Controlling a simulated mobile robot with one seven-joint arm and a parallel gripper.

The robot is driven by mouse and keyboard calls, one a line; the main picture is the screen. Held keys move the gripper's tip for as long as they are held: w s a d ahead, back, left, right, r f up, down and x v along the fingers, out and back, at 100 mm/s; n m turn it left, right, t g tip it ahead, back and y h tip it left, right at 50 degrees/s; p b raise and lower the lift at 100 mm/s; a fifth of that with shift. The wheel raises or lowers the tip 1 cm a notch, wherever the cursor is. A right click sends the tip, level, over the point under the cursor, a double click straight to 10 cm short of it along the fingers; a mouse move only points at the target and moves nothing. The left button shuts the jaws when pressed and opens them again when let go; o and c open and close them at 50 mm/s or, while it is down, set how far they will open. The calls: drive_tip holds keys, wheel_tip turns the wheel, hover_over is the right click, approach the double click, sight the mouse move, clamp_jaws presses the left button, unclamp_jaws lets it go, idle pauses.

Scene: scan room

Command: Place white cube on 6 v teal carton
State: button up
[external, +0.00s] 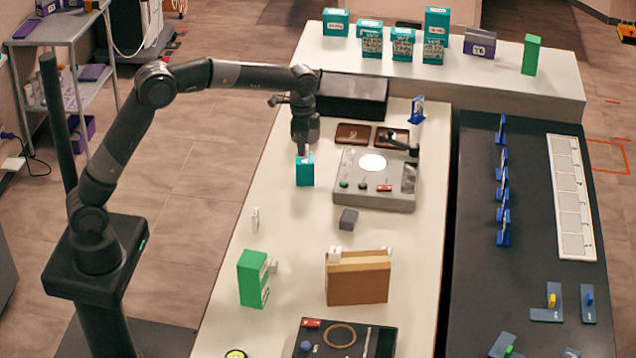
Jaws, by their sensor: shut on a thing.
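My gripper (304,149) points straight down over the white table. It is shut on a small white piece, seemingly the white cube (304,151), largely hidden by the fingers. A teal carton (305,173) is directly below the fingertips, left of the grey device. Whether the cube touches the carton's top cannot be told, and no 6 V label can be read on it. Other teal cartons (336,23) stand on the raised back shelf, their labels too small to read.
A grey device (372,200) with a round white plate stands right of the teal carton. A black box (352,97) is behind. A green carton (252,279), a grey block (348,219) and a brown box (358,283) with small white blocks on top are nearer the front.

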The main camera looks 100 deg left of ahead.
drive_tip(key=a+f, duration=0.2)
drive_tip(key=a, duration=0.2)
drive_tip(key=s+a+f, duration=0.1)
drive_tip(key=a+f, duration=0.1)
drive_tip(key=a, duration=0.2)
drive_tip(key=s+a+f, duration=0.1)
drive_tip(key=a+f, duration=0.1)
drive_tip(key=a, duration=0.2)
drive_tip(key=shift+a+f, duration=0.25)
drive_tip(key=shift+a, duration=0.1)
drive_tip(key=shift+f, duration=2.05)
drive_tip(key=o, duration=0.9)
drive_tip(key=shift+f, duration=0.1)
drive_tip(key=shift+o, duration=0.2)
wheel_tip(320, 180, up, 12)
